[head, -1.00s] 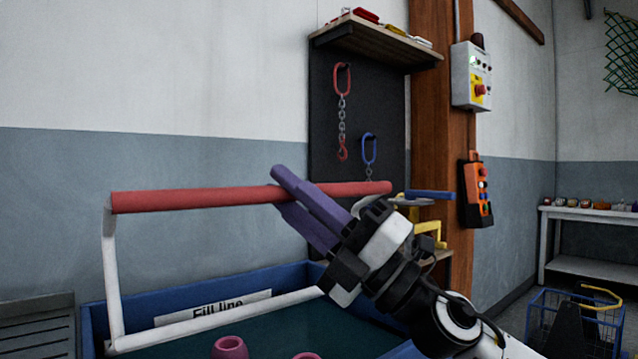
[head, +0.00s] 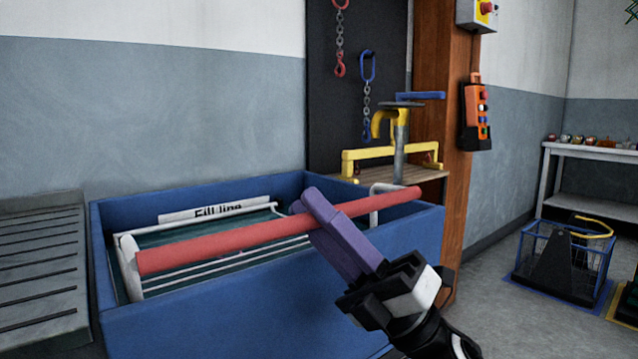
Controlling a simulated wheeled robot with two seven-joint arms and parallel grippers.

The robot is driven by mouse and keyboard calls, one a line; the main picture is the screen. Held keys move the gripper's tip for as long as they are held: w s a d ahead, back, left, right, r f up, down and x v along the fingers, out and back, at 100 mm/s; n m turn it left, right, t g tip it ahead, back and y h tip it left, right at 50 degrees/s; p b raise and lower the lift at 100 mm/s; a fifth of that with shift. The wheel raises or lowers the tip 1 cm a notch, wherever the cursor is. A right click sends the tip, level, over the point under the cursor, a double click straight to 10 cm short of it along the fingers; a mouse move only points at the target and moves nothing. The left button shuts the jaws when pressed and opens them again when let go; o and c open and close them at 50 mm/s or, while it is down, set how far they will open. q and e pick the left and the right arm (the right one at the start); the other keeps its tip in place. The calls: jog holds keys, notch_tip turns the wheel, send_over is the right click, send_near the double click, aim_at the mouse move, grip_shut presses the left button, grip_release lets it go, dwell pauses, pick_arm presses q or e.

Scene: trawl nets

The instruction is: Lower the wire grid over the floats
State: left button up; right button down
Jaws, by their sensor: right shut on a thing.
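The wire grid (head: 215,262) has a white frame, thin bars and a long red bar handle (head: 240,237). It sits inside the blue tub (head: 270,310), below the tub's rim at the back, with the red bar standing above it. My right gripper (head: 310,202), with purple fingers, is shut on the red bar right of its middle. No floats show now; the grid, the bar and the tub's front wall hide much of the inside. A white "Fill line" label (head: 213,212) is on the tub's inner back wall. My left gripper is out of view.
A grey slatted surface (head: 40,275) stands left of the tub. Behind its right end are a yellow clamp-like fixture (head: 395,155) on a wooden shelf, hanging chain hooks (head: 367,90) and a brown post (head: 435,60). A blue wire basket (head: 565,260) stands on the right floor.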

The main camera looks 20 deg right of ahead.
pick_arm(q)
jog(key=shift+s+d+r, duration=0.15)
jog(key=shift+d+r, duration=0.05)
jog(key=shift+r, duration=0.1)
pick_arm(e)
jog(key=shift+n+g+y, duration=0.5)
jog(key=shift+n+y, duration=0.4)
jog(key=shift+s+f, duration=0.2)
jog(key=shift+f, duration=0.65)
jog(key=shift+s+f, duration=0.15)
jog(key=shift+f, duration=0.7)
jog(key=shift+s+f, duration=0.2)
jog(key=shift+f, duration=0.65)
jog(key=c, duration=1.6)
grip_release()
jog(key=shift+d, duration=0.1)
jog(key=shift+c, duration=0.2)
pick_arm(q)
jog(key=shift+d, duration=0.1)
pick_arm(e)
jog(key=shift+r, duration=0.15)
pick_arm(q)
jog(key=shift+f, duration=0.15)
pick_arm(e)
jog(key=v, duration=1)
jog(key=shift+s+d, duration=0.1)
